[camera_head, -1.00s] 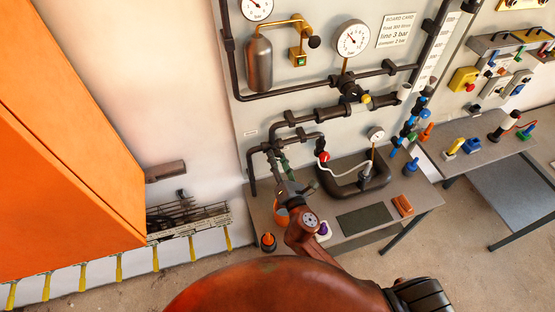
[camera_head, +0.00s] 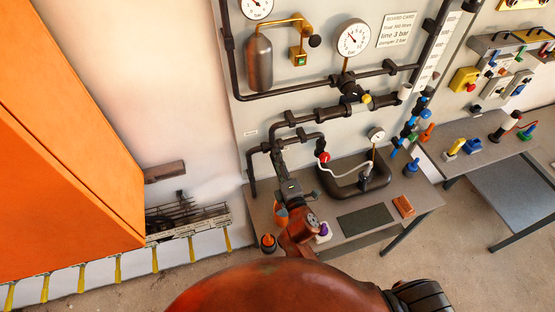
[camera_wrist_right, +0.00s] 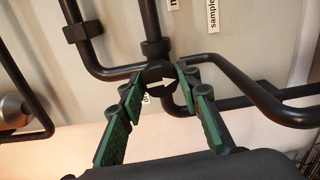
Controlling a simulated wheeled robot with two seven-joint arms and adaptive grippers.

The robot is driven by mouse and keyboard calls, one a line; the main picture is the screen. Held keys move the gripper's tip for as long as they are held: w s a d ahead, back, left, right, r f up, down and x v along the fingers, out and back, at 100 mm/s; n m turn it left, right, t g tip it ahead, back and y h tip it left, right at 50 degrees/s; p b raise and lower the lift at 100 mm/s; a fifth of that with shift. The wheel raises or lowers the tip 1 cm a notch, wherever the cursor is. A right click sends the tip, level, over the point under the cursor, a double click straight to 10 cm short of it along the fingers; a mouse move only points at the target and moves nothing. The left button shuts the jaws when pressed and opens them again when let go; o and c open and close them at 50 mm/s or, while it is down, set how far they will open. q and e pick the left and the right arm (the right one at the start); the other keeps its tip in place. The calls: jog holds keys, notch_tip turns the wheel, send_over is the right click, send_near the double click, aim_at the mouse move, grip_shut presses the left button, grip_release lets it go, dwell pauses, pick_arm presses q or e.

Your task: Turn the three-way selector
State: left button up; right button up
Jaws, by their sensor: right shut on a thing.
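The three-way selector is a round black knob (camera_wrist_right: 160,79) with a white arrow on its face, set where black pipes meet on the pale panel. In the right wrist view the arrow points right. My right gripper (camera_wrist_right: 158,86) has its green-padded fingers on either side of the knob, shut on it. In the head view my right gripper (camera_head: 279,160) is at the pipe junction on the left of the board and hides the knob there. My left gripper is not in view.
Black pipes (camera_wrist_right: 292,112) run close around the fingers. A label (camera_wrist_right: 212,15) beginning "sampl" is above right. In the head view, a bench (camera_head: 345,240) below holds a green mat (camera_head: 365,218), an orange block (camera_head: 403,206) and a gauge (camera_head: 376,134). An orange cabinet (camera_head: 70,170) stands left.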

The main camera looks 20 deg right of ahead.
jog(key=shift+m, duration=0.4)
jog(key=o, duration=1.2)
jog(key=shift+c, duration=0.2)
jog(key=s, duration=1.2)
jog(key=shift+d, duration=0.15)
